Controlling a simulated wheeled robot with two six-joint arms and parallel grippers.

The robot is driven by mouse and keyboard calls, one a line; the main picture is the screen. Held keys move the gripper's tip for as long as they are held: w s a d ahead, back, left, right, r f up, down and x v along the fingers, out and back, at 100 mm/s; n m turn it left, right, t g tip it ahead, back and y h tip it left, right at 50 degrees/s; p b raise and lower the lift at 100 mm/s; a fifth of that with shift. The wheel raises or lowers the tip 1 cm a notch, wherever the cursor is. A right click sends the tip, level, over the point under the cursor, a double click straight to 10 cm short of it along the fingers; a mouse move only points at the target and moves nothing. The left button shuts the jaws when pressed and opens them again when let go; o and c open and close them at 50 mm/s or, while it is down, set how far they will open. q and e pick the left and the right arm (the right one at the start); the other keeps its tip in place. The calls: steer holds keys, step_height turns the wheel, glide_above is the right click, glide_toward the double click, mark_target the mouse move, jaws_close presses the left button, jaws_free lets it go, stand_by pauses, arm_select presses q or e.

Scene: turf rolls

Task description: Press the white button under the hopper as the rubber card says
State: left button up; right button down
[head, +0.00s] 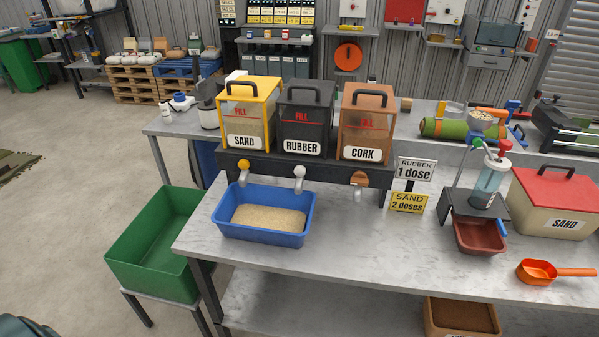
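The black RUBBER hopper (304,118) stands between the yellow SAND hopper (248,114) and the brown CORK hopper (366,123) on a dark stand. Under the rubber hopper is a round white button (299,171) with a grey spout below it. A yellow button (243,165) is under the sand hopper. The white rubber card (415,169) reads "RUBBER 1 dose"; the yellow card (408,202) below reads "SAND 2 doses". A blue tray (262,237) holding tan grains sits under the sand and rubber spouts. Neither of my grippers is in view.
A green bin (150,270) stands left of the metal table (350,265). On the right are a red bowl (481,238) under a dispenser, an orange scoop (537,271) and a red-lidded SAND box (556,205). The table front is clear between tray and scoop.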

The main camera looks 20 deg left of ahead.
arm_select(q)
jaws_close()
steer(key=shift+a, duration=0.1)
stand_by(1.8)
